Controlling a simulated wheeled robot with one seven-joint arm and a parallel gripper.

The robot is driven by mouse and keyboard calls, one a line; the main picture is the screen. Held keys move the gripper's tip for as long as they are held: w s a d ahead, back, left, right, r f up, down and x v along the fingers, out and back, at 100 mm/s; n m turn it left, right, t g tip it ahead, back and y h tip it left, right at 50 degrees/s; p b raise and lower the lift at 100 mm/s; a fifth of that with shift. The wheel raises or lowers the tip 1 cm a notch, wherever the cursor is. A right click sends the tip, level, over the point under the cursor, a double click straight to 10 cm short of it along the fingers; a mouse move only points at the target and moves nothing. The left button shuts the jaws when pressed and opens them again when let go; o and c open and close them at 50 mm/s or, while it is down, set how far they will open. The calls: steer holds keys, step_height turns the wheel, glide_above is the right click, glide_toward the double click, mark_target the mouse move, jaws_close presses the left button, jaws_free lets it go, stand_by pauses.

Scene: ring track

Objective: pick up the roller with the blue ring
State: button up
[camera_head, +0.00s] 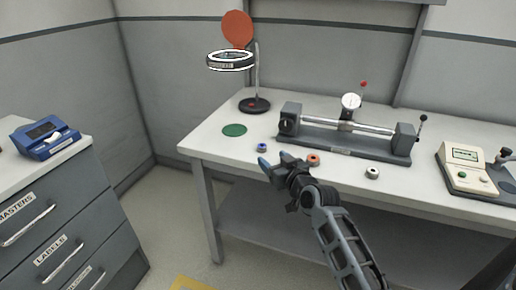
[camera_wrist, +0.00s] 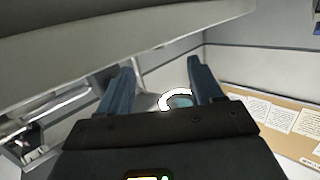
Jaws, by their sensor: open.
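The roller with the blue ring (camera_head: 262,147) stands on the white bench near its front edge, in the head view. A roller with an orange-red ring (camera_head: 313,159) and a roller with a pale ring (camera_head: 372,172) are to its right. My gripper (camera_head: 275,160) is open and empty. In the head view it appears just below and right of the blue-ringed roller, by the bench's front edge; its exact height is hard to tell. In the wrist view my two fingers (camera_wrist: 158,75) are spread apart, with no roller visible between them.
A green disc (camera_head: 233,130) lies left of the rollers on the bench (camera_head: 200,147). Behind are a magnifier lamp (camera_head: 231,61) on a stand and a long dial-gauge fixture (camera_head: 345,141). A beige meter (camera_head: 465,168) is at right, drawers (camera_head: 60,235) at left.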

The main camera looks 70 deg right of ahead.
mark_target(264, 148)
steer(key=shift+w+d, duration=0.45)
steer(key=shift+d, duration=0.4)
steer(key=shift+x, duration=3.5)
steer(key=shift+s, duration=0.1)
steer(key=shift+c, duration=0.5)
steer(key=c, duration=1.1)
steer(key=shift+r, duration=0.1)
